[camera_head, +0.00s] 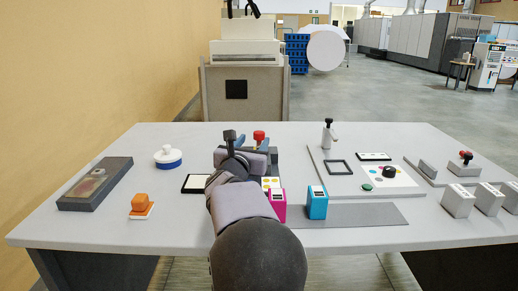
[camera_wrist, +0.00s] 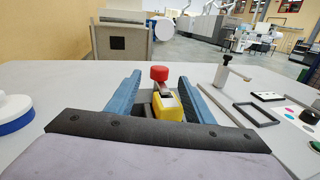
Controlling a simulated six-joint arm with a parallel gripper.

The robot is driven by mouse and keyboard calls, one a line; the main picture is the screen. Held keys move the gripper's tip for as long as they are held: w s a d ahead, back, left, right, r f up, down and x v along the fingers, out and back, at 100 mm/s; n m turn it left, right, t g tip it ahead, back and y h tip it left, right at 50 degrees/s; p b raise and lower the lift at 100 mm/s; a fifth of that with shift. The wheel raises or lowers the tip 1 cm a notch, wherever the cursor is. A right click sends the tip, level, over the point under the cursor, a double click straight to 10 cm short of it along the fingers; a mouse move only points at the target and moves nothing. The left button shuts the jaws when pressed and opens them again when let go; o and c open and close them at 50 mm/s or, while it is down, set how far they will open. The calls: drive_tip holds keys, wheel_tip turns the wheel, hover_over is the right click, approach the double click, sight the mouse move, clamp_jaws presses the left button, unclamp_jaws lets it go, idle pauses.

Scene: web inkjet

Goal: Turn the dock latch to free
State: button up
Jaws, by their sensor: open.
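A latch with a red knob (camera_wrist: 159,73) on a grey lever (camera_wrist: 160,93) stands over a yellow block (camera_wrist: 169,107) in the wrist view. The red knob (camera_head: 259,135) also shows in the head view, just beyond my gripper (camera_head: 252,142). In the wrist view my gripper (camera_wrist: 160,78) is open, with one blue finger on each side of the latch. Gaps show between the fingers and the knob. The lever points roughly away from me. The lower part of the dock is hidden by my gripper, and no latch marking is readable.
A white pot with a blue base (camera_head: 168,157), an orange block (camera_head: 140,202) and a dark tray (camera_head: 96,184) are on the left. Magenta (camera_head: 278,206) and cyan (camera_head: 317,203) cartridges stand close right of my arm. A panel with a post (camera_head: 329,134) lies farther right.

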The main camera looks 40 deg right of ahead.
sight(258, 136)
drive_tip(key=shift+w+d+n+t, duration=0.2)
drive_tip(key=shift+d+n+t, duration=0.1)
drive_tip(key=shift+d, duration=0.05)
drive_tip(key=shift+x, duration=3.65)
drive_tip(key=c, duration=1)
